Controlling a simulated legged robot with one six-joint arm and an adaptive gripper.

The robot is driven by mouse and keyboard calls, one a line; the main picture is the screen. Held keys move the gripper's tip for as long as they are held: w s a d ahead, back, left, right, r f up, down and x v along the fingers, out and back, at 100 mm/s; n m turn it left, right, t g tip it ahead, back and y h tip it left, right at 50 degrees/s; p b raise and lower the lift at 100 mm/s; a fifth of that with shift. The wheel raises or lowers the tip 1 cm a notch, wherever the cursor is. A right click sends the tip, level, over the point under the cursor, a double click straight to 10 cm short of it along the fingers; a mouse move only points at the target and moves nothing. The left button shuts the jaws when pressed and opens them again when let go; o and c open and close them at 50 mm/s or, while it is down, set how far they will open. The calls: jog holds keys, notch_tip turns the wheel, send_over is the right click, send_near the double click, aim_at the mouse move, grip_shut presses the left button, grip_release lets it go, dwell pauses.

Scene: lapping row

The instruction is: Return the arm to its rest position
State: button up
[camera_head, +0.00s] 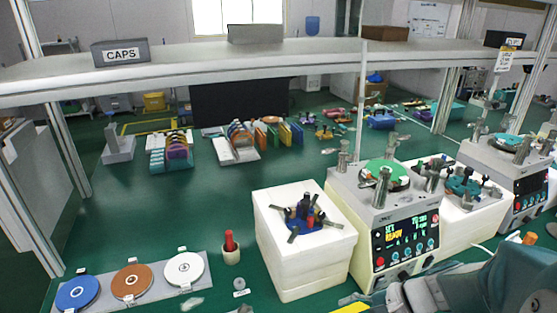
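Part of my arm (495,286) shows as a grey-teal, blurred shape at the bottom right corner, in front of the lapping machine. I cannot make out its joints or its full pose. My gripper does not show in this view, so I cannot see whether it is open or holds anything.
A lapping machine (398,232) with a lit display stands right of centre. Left of it is a white block (308,262) with dark-handled tools on top. Blue, brown and white discs lie on a grey plate (205,278) at lower left. An overhead shelf (200,71) spans the bench. Green surface is clear at centre left.

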jog(key=s+r+n+t+h, duration=0.3)
jog(key=s+r+n+h, duration=0.4)
jog(key=r+n+h, duration=0.2)
notch_tip(320, 180, up, 2)
jog(key=n, duration=0.2)
jog(key=shift+s+d+r+n+t+h, duration=0.2)
jog(key=shift+s+d+n+t+h, duration=0.1)
jog(key=shift+s+d+t, duration=0.1)
dwell(0.5)
